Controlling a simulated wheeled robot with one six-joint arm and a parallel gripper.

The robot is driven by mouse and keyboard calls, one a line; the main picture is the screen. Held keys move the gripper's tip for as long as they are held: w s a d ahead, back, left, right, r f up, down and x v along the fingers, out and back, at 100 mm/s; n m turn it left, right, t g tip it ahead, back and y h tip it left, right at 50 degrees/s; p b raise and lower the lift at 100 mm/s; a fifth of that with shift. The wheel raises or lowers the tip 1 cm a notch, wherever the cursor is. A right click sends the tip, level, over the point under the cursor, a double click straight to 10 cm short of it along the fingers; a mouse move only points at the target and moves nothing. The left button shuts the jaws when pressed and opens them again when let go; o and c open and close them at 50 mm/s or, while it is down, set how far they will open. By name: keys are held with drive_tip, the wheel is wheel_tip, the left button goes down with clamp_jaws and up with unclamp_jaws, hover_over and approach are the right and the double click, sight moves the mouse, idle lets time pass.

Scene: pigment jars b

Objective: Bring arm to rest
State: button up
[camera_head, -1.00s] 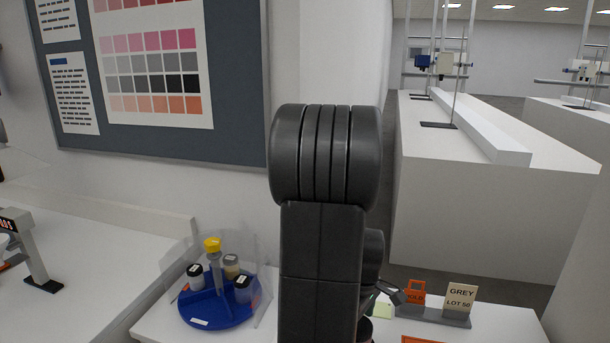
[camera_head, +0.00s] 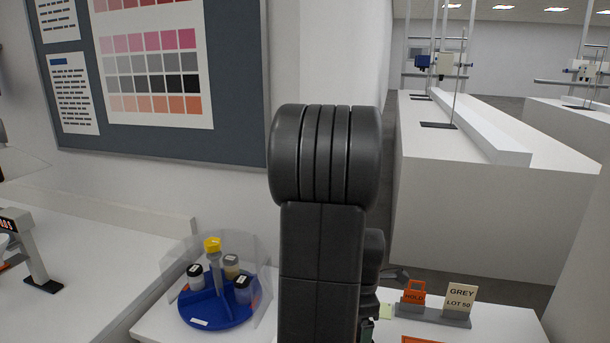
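My arm stands upright in the middle of the head view and covers the centre of the worktable. Part of my wrist shows just right of the arm, low in the picture. My gripper's fingers cannot be made out; they are hidden behind the arm or below the picture edge. No held object can be seen.
A blue round carousel (camera_head: 217,313) with several jars and a yellow-topped post (camera_head: 212,245) stands left of my arm, behind a clear shield. Right of the arm are an orange HOLD tag (camera_head: 414,292) and a GREY LOT 50 card (camera_head: 461,297) on a grey stand (camera_head: 434,314).

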drive_tip(key=shift+n, duration=0.8)
drive_tip(key=m, duration=1)
drive_tip(key=shift+m, duration=0.4)
drive_tip(key=m, duration=0.9)
drive_tip(key=shift+m, duration=0.4)
